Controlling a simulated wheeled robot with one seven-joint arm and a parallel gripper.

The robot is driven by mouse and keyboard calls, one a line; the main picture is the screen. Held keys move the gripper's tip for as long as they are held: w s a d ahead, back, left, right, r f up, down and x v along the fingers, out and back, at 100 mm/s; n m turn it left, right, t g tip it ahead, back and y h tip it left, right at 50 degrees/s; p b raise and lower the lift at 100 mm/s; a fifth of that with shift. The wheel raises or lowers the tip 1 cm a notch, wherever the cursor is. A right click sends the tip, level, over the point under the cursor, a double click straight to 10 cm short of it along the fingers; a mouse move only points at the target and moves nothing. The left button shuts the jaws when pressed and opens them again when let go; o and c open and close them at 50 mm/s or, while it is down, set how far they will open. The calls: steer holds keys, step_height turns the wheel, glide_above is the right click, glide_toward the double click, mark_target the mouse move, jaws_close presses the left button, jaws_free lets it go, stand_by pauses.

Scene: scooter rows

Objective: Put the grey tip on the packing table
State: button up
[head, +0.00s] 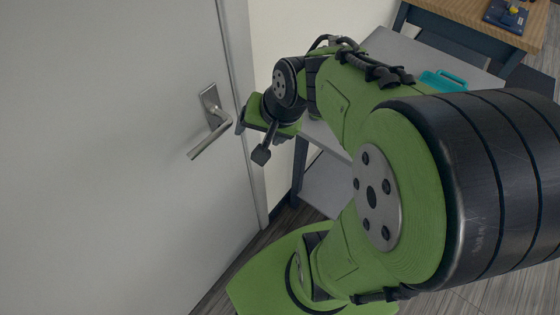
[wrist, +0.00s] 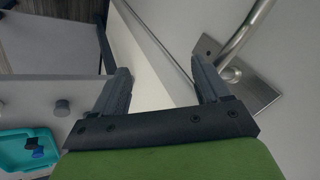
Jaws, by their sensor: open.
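My gripper (wrist: 162,82) is open, with nothing between its fingers. In the head view my gripper (head: 252,142) hangs beside the door handle, in front of the grey table. The wrist view shows two small round grey pieces (wrist: 62,107) at the grey table; I cannot tell whether either is the grey tip. A grey table (head: 400,50) stands behind my arm, partly hidden by it. A wood-topped table (head: 462,12) stands at the top right. I cannot tell which table is the packing table.
A grey door (head: 110,150) with a metal lever handle (head: 212,135) is at the left, close to my gripper. The handle (wrist: 240,45) also shows right of the fingers. A teal tray (wrist: 12,161) on the grey table holds small dark pieces. A blue item (head: 506,16) lies on the wooden top.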

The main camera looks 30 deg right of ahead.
steer(key=s+a+r+n+h, duration=0.1)
steer(key=s+a+r+n, duration=0.2)
steer(key=s, duration=0.8)
step_height(320, 180, up, 2)
steer(key=n, duration=0.4)
steer(key=shift+s+n+t+h, duration=0.3)
steer(key=shift+s+n, duration=0.1)
step_height(320, 180, up, 6)
steer(key=p, duration=0.6)
steer(key=shift+r, duration=0.15)
